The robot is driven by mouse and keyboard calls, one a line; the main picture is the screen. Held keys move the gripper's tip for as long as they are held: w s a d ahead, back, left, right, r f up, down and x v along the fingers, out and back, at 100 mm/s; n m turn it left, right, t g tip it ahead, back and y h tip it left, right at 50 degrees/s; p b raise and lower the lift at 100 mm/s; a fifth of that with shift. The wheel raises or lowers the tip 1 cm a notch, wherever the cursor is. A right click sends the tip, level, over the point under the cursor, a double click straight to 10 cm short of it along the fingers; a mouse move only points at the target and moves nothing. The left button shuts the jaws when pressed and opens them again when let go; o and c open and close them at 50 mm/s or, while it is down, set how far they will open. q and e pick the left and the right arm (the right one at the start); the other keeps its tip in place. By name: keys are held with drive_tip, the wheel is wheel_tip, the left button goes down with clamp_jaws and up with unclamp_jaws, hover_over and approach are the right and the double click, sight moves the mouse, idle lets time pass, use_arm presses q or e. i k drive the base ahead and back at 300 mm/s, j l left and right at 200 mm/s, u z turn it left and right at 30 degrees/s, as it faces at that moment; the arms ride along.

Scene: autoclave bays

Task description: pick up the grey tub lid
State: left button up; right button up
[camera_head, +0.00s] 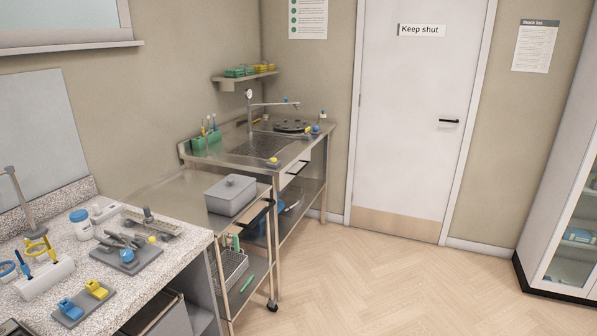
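A grey tub (229,201) stands on the top of a steel trolley in the middle left of the head view. The grey tub lid (230,186) sits on the tub and has a small raised knob in its centre. Neither of my grippers is in view.
The steel trolley (181,199) stands between a speckled counter (166,275) with tools and a steel sink bench (228,157). A wire basket (230,268) is on its lower shelf. A white door (411,110) and a glass-front cabinet (567,215) are beyond. The wooden floor (400,290) at right is clear.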

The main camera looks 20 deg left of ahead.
sight(229, 188)
drive_tip(key=i+u, duration=0.3)
drive_tip(key=i, duration=0.2)
drive_tip(key=i+l+u, duration=0.2)
drive_tip(key=i+u, duration=0.15)
drive_tip(key=i, duration=0.15)
drive_tip(key=i+l+u, duration=0.3)
drive_tip(key=i, duration=0.2)
drive_tip(key=i+l+u, duration=0.1)
drive_tip(key=i+u, duration=0.15)
drive_tip(key=u, duration=0.2)
drive_tip(key=i+l+u, duration=0.15)
drive_tip(key=u, duration=0.3)
drive_tip(key=i+l+u, duration=0.2)
drive_tip(key=u, duration=0.2)
drive_tip(key=i+l+u, duration=0.15)
drive_tip(key=l+u, duration=0.15)
drive_tip(key=u, duration=0.15)
drive_tip(key=i+l+u, duration=0.1)
drive_tip(key=l+u, duration=0.55)
drive_tip(key=u, duration=0.25)
drive_tip(key=l+u, duration=0.2)
drive_tip(key=i+l+u, duration=0.1)
drive_tip(key=l+u, duration=0.15)
drive_tip(key=l, duration=0.15)
